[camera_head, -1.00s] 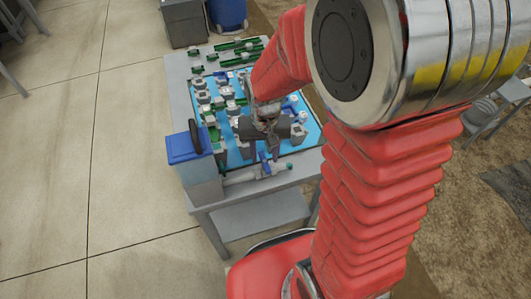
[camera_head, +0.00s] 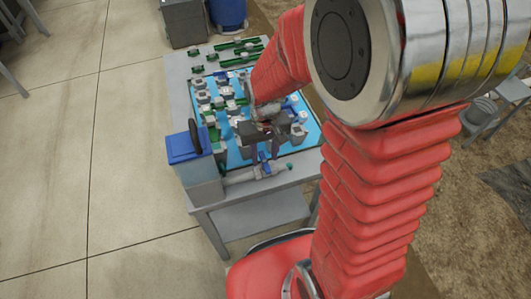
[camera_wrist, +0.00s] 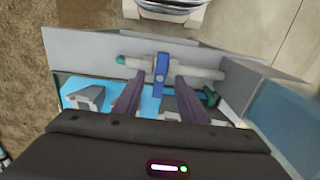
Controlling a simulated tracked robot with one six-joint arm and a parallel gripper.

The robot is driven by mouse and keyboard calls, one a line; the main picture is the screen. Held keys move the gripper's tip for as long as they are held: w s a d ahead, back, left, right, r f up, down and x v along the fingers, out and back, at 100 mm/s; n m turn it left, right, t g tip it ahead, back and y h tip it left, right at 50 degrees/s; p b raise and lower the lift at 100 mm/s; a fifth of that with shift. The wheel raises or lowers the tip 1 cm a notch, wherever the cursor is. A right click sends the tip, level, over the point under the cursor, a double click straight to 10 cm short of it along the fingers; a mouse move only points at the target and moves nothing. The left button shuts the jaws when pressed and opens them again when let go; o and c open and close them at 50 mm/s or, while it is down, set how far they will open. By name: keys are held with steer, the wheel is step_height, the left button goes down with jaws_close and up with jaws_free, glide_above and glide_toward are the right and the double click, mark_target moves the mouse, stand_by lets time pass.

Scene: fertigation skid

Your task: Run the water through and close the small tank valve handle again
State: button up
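The small tank valve handle is a blue bar (camera_head: 265,164) on a grey pipe (camera_head: 240,175) at the table's near edge. The wrist view shows the blue handle (camera_wrist: 161,66) lying across the grey pipe (camera_wrist: 200,71). My gripper (camera_head: 265,156) hangs just above it, fingers downward. In the wrist view, my gripper (camera_wrist: 160,80) is open, one finger on each side of the handle, with gaps visible. The small tank (camera_head: 198,168), with a blue lid, stands at the table's near left corner, beside the pipe. Whether water flows cannot be seen.
A light blue panel (camera_head: 235,157) carries several grey valve blocks and green pipes close behind the handle. A black handle (camera_head: 195,137) rises at the tank lid. A blue barrel (camera_head: 228,14) stands behind the table.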

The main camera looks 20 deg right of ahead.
mark_target(265, 161)
steer(key=shift+f, duration=2.15)
steer(key=shift+c, duration=0.7)
jaws_close()
